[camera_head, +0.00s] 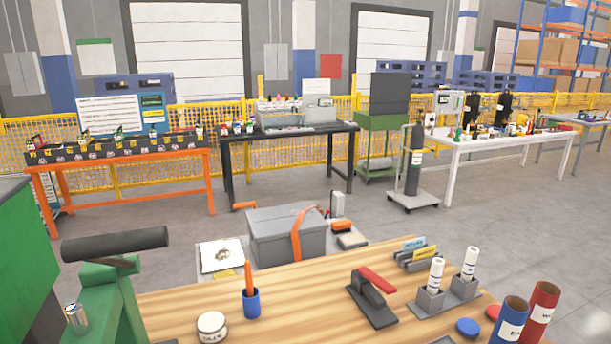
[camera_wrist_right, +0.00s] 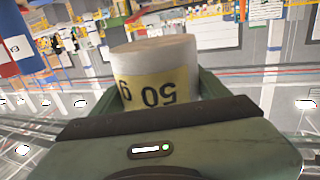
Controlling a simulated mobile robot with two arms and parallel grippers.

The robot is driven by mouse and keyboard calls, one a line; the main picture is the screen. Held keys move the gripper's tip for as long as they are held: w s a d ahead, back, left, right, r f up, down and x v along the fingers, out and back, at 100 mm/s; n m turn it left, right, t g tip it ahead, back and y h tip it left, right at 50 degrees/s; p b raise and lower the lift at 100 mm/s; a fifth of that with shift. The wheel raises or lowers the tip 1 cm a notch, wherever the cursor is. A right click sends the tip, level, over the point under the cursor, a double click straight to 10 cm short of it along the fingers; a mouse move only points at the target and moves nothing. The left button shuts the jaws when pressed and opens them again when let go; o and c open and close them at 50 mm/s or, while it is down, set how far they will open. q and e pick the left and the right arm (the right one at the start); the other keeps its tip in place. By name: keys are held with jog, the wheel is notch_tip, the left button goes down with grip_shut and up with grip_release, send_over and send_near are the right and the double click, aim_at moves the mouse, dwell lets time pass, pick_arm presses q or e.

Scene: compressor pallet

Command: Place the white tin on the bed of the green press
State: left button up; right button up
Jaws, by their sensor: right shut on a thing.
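A short round white tin (camera_head: 212,327) with dark print stands on the wooden bench top (camera_head: 300,318) in the head view. A green machine (camera_head: 92,272), which looks like the press, stands at the left edge with a black horizontal cylinder on top; its bed cannot be made out clearly. In the right wrist view my right gripper (camera_wrist_right: 155,90) is shut on a pale cylinder (camera_wrist_right: 152,55) with a yellow label reading "50 g" upside down. I cannot tell whether this is the task's tin. Neither gripper shows in the head view.
A small silver can (camera_head: 75,318) is by the green machine. A blue cup (camera_head: 251,303) with an orange stick, a black-and-red tool (camera_head: 372,300), grey holders with white tubes (camera_head: 436,276), and blue and red cylinders (camera_head: 510,320) stand on the bench. A grey box (camera_head: 285,240) is behind it.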

jog(key=shift+h, duration=0.5)
jog(key=s, duration=0.1)
jog(key=s+d, duration=0.1)
jog(key=s, duration=0.3)
jog(key=shift+s+d+f, duration=0.1)
jog(key=shift+d+f, duration=0.15)
jog(key=shift+f, duration=0.1)
jog(key=w+a+r+y, duration=0.1)
jog(key=w+a+r, duration=0.1)
jog(key=w, duration=0.5)
jog(key=w+a+r+n+y, duration=0.1)
jog(key=w+a+r, duration=0.1)
jog(key=w, duration=0.5)
jog(key=shift+w+r+y, duration=0.2)
jog(key=shift+r+y, duration=0.1)
jog(key=shift+r, duration=0.2)
